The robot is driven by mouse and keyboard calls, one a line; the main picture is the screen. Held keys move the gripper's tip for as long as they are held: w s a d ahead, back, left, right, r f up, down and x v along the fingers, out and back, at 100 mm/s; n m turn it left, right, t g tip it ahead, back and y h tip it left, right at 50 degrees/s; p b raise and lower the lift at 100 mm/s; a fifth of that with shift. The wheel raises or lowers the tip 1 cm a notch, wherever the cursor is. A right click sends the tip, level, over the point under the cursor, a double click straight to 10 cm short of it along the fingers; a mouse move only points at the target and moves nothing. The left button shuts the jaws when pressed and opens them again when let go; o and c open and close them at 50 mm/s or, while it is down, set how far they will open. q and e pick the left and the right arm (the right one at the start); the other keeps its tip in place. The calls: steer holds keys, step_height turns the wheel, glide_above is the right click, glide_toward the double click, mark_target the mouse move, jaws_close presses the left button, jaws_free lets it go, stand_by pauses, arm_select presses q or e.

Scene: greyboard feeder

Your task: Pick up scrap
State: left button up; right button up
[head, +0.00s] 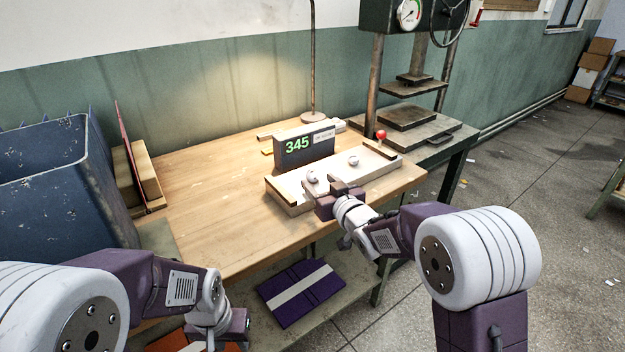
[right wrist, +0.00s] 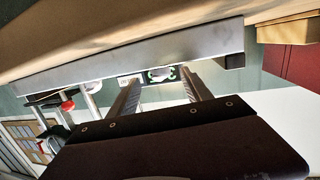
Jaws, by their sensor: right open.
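Two small pale, rounded pieces, which look like crumpled scrap, sit on the long light feeder board (head: 378,172). The near piece (head: 312,177) is at the left and the far piece (head: 353,160) nearer the middle. My right gripper (head: 333,184) is over the board's front edge, open, just right of the near piece; I cannot tell whether it touches it. In the right wrist view its two fingers (right wrist: 164,84) stand apart, with a grey bar across beyond them. My left gripper (head: 232,328) hangs low at the bottom left, and its jaws cannot be made out.
A display reading 345 (head: 293,148) stands behind the board, with a red knob (head: 381,134) at the board's right. A blue bin (head: 60,185) is at the left and a press (head: 408,115) at the back right. The table's left middle (head: 205,200) is clear.

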mark_target(315, 177)
steer(key=b+x, duration=0.1)
steer(key=x, duration=0.4)
steer(key=shift+w, duration=0.2)
steer(key=shift+s+r, duration=0.1)
steer(key=shift+c, duration=0.3)
jaws_close()
